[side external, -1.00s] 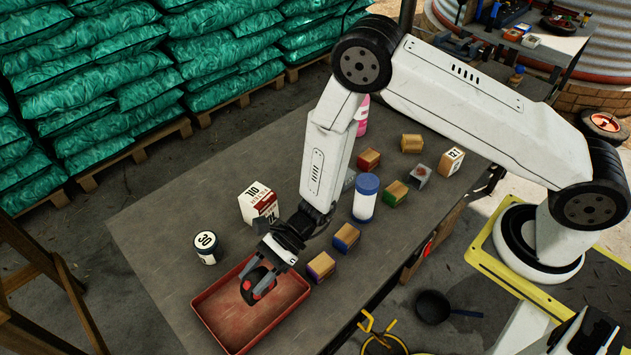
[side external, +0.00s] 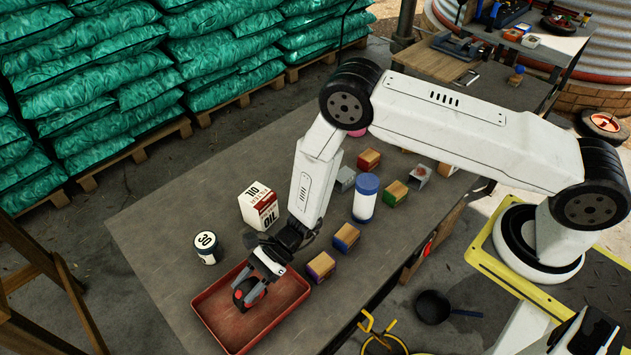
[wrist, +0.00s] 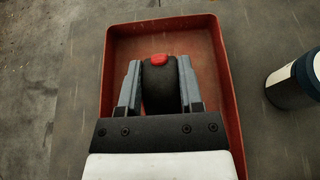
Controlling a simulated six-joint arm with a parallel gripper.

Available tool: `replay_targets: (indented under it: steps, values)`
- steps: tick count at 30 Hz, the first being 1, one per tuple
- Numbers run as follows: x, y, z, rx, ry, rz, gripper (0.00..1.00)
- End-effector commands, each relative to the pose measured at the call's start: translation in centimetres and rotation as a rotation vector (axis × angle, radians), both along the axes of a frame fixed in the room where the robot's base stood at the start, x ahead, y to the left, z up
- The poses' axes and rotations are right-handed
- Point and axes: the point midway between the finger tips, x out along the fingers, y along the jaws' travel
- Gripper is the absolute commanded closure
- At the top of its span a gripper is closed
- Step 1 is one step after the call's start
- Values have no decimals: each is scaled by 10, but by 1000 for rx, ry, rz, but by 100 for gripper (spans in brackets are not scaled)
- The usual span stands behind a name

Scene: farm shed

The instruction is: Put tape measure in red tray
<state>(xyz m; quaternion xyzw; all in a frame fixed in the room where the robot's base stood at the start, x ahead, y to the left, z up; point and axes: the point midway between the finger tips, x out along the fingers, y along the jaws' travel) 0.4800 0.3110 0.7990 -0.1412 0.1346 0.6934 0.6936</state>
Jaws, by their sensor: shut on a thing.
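The tape measure (side external: 249,293) is black with a red part. My gripper (side external: 250,292) is shut on it, over the inside of the red tray. The red tray (side external: 216,329) lies on the table near its front left edge. In the wrist view the tape measure (wrist: 159,88) sits between the two fingers of my gripper (wrist: 160,85), with its red button at the top. The tray rim (wrist: 220,60) surrounds the gripper there. I cannot tell whether the tape measure touches the tray floor.
The table (side external: 165,240) is bare left of the tray.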

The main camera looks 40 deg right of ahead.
Motion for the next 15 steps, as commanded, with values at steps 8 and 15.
replay_targets:
  steps: [8,15]
  values:
    - [0,0,-7,2,-1,-1,100]
    - [0,0,-9,2,-1,-1,100]
